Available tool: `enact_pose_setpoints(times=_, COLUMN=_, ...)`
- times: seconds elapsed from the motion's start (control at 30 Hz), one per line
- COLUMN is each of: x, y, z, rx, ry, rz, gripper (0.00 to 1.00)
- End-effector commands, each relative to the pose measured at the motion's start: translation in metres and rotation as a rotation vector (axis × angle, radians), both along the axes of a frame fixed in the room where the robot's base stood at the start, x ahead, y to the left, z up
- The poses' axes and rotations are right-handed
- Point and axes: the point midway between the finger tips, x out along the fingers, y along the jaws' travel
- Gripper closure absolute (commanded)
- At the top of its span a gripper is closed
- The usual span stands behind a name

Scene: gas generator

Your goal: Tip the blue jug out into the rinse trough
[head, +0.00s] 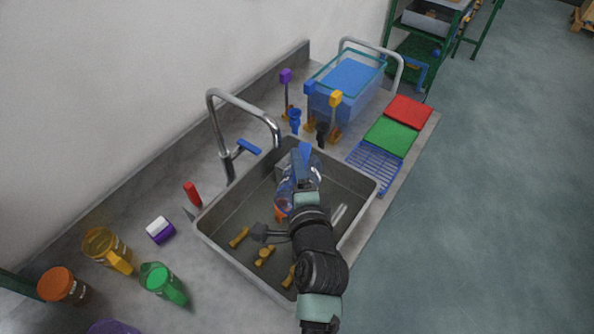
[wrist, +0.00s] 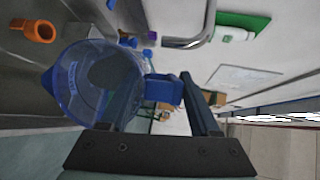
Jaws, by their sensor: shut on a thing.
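The blue jug (head: 285,192) is translucent and hangs over the grey rinse trough (head: 208,232), partly hidden by my arm. My gripper (head: 301,162) is shut on the jug's blue handle, which shows between the fingers in the wrist view (wrist: 163,88). There the round jug body (wrist: 95,80) with its pointed spout fills the left of the picture. I cannot tell from these views how far the jug is tilted or whether liquid is in it. The trough has several yellow fittings on its floor.
A curved tap (head: 245,105) stands at the trough's back edge. A clear blue tank (head: 345,85), a blue rack (head: 375,165), and green (head: 391,136) and red (head: 408,112) mats lie beyond. Open floor lies at right.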

Motion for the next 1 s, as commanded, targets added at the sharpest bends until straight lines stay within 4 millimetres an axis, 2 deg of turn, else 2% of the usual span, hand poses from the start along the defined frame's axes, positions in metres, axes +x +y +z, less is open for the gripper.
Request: enact_pose_setpoints(times=1.0, x=-0.011, y=0.002, z=0.004, rx=-0.021, ry=-0.108, rz=0.000, gripper=1.00)
